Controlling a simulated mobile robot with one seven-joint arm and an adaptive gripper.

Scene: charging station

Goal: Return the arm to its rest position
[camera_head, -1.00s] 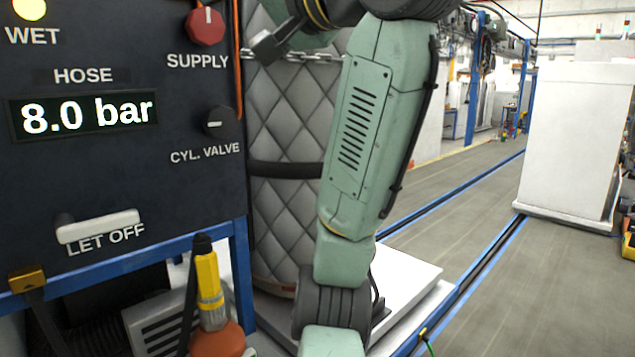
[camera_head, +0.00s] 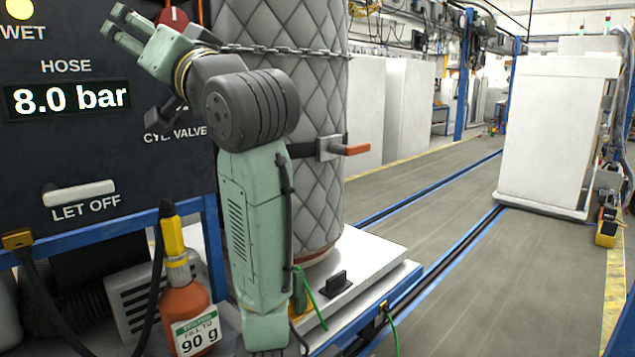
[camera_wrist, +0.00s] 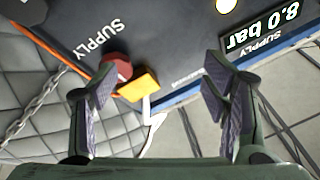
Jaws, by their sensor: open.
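My gripper (camera_head: 113,22) is at the upper left of the head view, raised in front of the dark control panel (camera_head: 60,140). Its fingers are apart, with nothing between them. My green arm rises from the bottom and bends left at the dark joint. In the wrist view the open fingers (camera_wrist: 150,80) frame the red SUPPLY knob (camera_wrist: 116,69) and an orange-yellow part (camera_wrist: 138,87) beyond them. In the head view the gripper partly covers the red knob (camera_head: 172,17), and the wrist covers the CYL. VALVE knob.
A quilted grey cylinder (camera_head: 320,90) with a chain and an orange-handled clamp (camera_head: 350,150) stands close behind my arm. An orange bottle (camera_head: 188,310) stands at lower left. The panel display (camera_head: 68,99) reads 8.0 bar. Open floor (camera_head: 460,290) lies right, before a white cabinet (camera_head: 555,130).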

